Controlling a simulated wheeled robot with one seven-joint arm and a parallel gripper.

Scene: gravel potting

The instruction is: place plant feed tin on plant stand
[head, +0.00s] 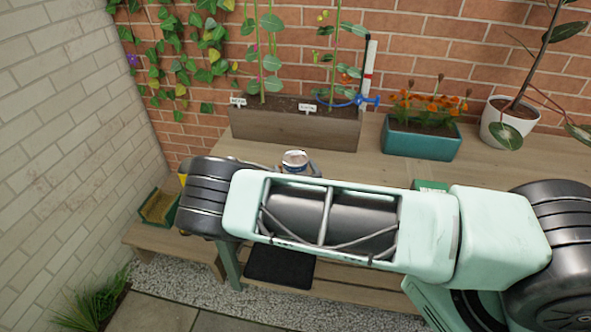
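A small tin (295,160) with a pale metal top and a blue and white side, likely the plant feed tin, shows just above my arm in the head view. Its lower part is hidden. Dark curved parts, likely of my gripper (296,172), show on both sides of it. My arm link hides most of the gripper, so I cannot tell whether it is shut on the tin. A low wooden stand (148,238), likely the plant stand, is at the left by the white brick wall.
A green tray (172,217) with a yellowish inside sits on the low stand. A wooden planter (290,130), a teal flower box (420,142) and a white pot (505,128) line the bench's back. A black mat (279,268) lies below. Bare bench top (365,165) shows centrally.

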